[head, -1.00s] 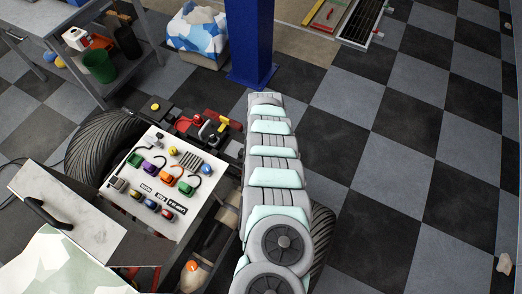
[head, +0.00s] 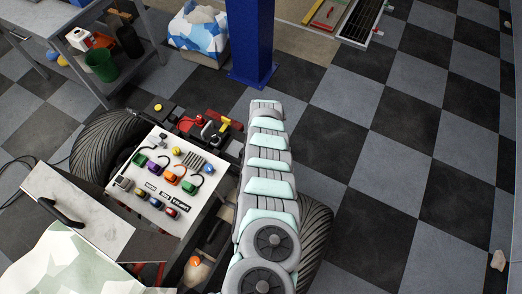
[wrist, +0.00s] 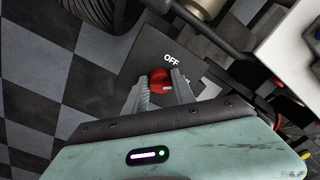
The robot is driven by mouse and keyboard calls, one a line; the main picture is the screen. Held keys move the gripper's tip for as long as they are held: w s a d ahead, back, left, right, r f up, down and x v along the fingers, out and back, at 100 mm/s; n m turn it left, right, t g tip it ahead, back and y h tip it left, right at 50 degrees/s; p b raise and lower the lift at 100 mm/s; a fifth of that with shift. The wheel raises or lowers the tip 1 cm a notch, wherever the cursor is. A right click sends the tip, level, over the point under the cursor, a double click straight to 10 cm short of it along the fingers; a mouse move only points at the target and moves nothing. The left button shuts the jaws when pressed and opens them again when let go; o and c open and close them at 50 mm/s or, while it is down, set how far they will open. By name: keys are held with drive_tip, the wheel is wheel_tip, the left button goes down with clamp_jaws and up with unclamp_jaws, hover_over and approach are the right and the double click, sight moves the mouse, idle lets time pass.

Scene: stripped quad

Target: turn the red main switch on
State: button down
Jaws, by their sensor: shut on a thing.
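The red main switch (wrist: 160,82) is a small red knob on a dark plate (wrist: 140,62) in the wrist view. The plate bears a white OFF label above and right of the knob. Another white mark beside the right finger is mostly hidden. My gripper (wrist: 162,74) has one finger on each side of the knob and is shut on it. Which way the knob points is hard to tell. In the head view my arm covers the place, and neither the gripper nor the switch can be made out.
In the head view a white panel (head: 152,190) with several coloured connectors lies left of my arm. A black tyre (head: 98,140) and a blue post (head: 252,45) stand nearby. A bench (head: 75,65) is at the upper left. The checkered floor (head: 400,150) at right is mostly clear.

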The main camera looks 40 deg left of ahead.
drive_tip(key=shift+m, duration=0.4)
drive_tip(key=c, duration=1.1)
unclamp_jaws()
drive_tip(key=shift+o, duration=0.2)
wheel_tip(320, 180, up, 11)
drive_tip(key=p, duration=0.3)
drive_tip(key=shift+w+d, duration=0.2)
drive_tip(key=shift+w, duration=0.05)
drive_tip(key=shift+f, duration=0.1)
